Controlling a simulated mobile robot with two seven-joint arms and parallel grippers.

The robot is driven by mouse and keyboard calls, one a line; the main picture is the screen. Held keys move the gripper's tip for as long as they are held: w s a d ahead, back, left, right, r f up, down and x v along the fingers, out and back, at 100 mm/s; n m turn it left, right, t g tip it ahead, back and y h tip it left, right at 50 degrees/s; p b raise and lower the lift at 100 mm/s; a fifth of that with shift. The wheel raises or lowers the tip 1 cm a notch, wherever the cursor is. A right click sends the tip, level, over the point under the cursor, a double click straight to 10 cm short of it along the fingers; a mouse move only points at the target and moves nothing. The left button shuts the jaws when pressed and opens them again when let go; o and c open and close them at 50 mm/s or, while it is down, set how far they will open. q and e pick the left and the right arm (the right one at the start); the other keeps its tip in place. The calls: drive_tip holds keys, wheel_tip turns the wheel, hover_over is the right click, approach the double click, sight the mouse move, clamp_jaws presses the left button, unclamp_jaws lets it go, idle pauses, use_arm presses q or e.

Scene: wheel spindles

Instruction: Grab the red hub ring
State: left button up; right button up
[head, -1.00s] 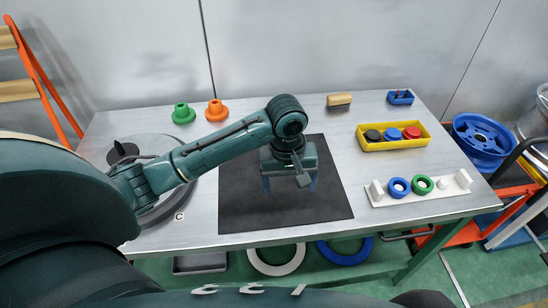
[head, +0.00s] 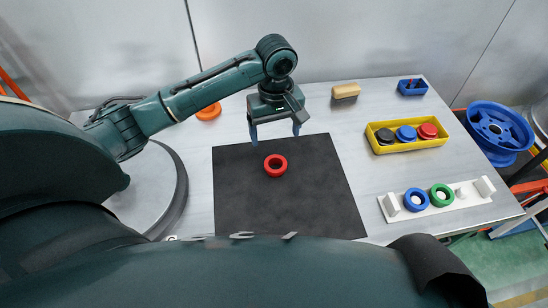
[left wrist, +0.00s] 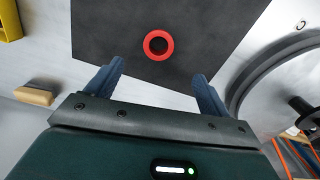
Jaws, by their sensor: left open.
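The red hub ring (head: 275,165) lies flat on the black mat (head: 300,205), near the mat's far edge in the head view. It also shows whole in the left wrist view (left wrist: 158,45), on the mat beyond the fingertips. My left gripper (head: 275,132) is open and empty. It hangs over the far edge of the mat, apart from the ring and behind it in the head view. In the left wrist view my two blue fingers (left wrist: 158,72) are spread wide, with nothing between them. My right gripper is out of view.
A yellow tray (head: 410,147) holding black, blue and red pieces stands at the right. A white rack (head: 452,207) with a blue ring and a green ring (head: 441,195) is nearer. A wooden block (head: 346,90) and a small blue holder (head: 412,87) are at the back.

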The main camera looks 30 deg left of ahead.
use_arm(q)
approach(276, 162)
drive_tip(key=s+d, duration=0.1)
drive_tip(key=s, duration=0.2)
drive_tip(key=shift+w+f+p, duration=0.15)
drive_tip(key=shift+w+f, duration=0.1)
drive_tip(key=shift+f, duration=1.4)
drive_tip(key=shift+w+f+p, duration=0.15)
drive_tip(key=shift+w+f, duration=0.05)
drive_tip(key=shift+f, duration=1.45)
drive_tip(key=shift+c, duration=0.2)
drive_tip(key=c, duration=1)
